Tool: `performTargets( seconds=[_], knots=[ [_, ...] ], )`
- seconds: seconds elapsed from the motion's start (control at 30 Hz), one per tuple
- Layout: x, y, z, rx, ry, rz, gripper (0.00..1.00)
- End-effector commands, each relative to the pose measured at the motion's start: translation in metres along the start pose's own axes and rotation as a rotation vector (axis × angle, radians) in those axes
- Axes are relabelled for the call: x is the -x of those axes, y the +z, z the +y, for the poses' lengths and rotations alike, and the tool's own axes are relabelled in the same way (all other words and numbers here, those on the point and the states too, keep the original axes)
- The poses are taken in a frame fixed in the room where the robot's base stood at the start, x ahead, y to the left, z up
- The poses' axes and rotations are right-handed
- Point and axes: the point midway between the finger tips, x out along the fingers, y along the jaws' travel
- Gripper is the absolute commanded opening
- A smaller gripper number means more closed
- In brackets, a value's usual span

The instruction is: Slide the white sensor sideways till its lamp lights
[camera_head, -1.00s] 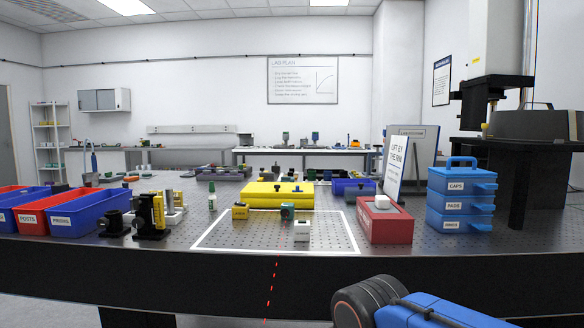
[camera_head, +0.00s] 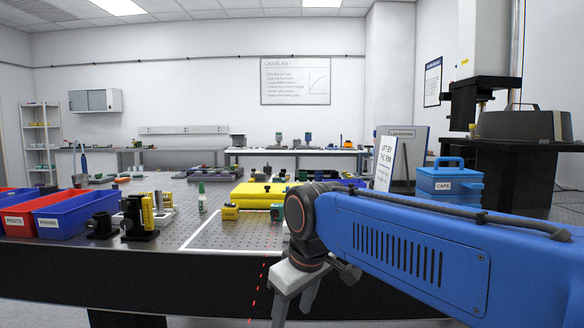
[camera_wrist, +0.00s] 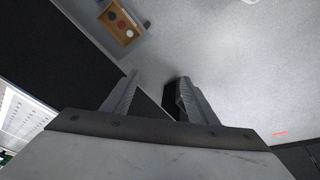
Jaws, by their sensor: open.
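The white sensor cannot be made out now; my arm covers the part of the marked table area where a small white block stood earlier. A small yellow block (camera_head: 230,213) and a small teal-green piece (camera_head: 277,211) stand in that white-outlined area, left of my wrist. My gripper (camera_head: 293,308) hangs in front of the table's front edge, pointing down. The wrist view shows its two fingers (camera_wrist: 158,80) apart with nothing between them, over the table edge and grey floor. No lit lamp can be seen.
A large yellow block (camera_head: 252,193) lies behind the outlined area. Blue and red bins (camera_head: 75,222) and black-and-yellow mounts (camera_head: 140,222) stand at left. A blue drawer box (camera_head: 445,183) is at right, partly behind my arm. The wrist view shows a small tray of round pieces (camera_wrist: 122,22).

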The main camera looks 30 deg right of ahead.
Motion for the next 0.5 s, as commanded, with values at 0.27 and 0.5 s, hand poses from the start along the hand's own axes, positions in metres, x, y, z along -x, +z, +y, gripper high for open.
performTargets(
  seconds=[0.27,0.5],
  knots=[
    [0.050,-0.067,0.036,0.147,-0.010,-0.063,0.53],
    [0.086,-0.118,0.069,0.277,-0.031,-0.116,0.53]
  ],
)
